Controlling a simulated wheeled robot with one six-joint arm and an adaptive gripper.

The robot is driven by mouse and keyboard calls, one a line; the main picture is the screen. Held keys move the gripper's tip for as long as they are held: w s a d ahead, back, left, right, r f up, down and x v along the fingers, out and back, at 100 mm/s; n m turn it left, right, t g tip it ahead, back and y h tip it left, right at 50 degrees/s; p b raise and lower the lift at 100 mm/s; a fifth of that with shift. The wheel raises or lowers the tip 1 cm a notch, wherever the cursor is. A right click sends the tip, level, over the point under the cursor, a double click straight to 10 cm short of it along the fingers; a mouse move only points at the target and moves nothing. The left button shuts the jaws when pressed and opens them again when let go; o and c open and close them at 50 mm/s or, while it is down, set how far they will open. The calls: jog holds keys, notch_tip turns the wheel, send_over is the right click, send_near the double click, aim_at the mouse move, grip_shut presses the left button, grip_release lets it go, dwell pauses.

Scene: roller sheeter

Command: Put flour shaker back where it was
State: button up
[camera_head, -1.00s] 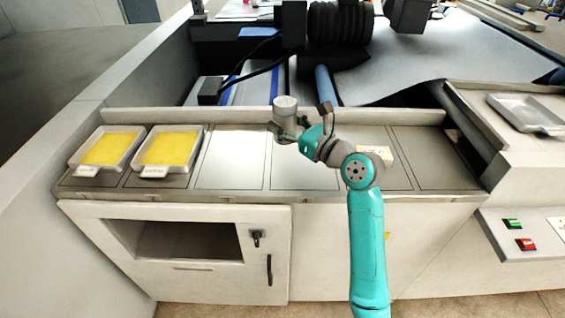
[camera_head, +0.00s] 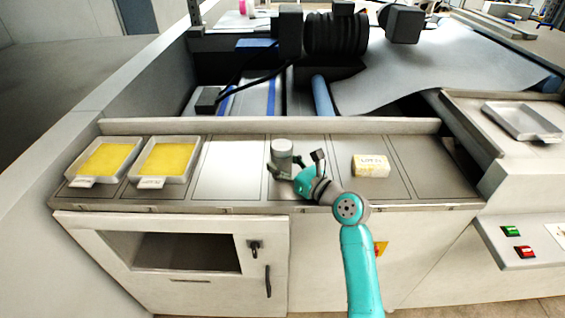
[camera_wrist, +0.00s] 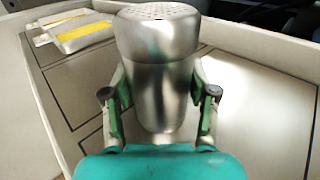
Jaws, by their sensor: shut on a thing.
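The flour shaker (camera_head: 282,154) is a silver metal cylinder with a perforated top. In the head view it stands upright over the grey worktop (camera_head: 232,160), in the marked panel right of the bright one. My gripper (camera_head: 285,174) is shut on its lower body. In the wrist view the shaker (camera_wrist: 157,60) fills the middle, with the green-lined fingers of my gripper (camera_wrist: 160,118) on both its sides. Its base is hidden behind my gripper, so I cannot tell whether it touches the worktop.
Two trays of yellow contents (camera_head: 165,160) (camera_head: 103,160) sit at the left. A labelled pale yellow block (camera_head: 370,166) lies right of my arm. A raised ledge (camera_head: 270,125) runs behind the worktop, with machinery beyond. An empty tray (camera_head: 522,122) sits at the right.

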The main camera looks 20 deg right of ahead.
jog(key=o, duration=1.3)
jog(key=shift+f, duration=0.1)
jog(key=v, duration=1.2)
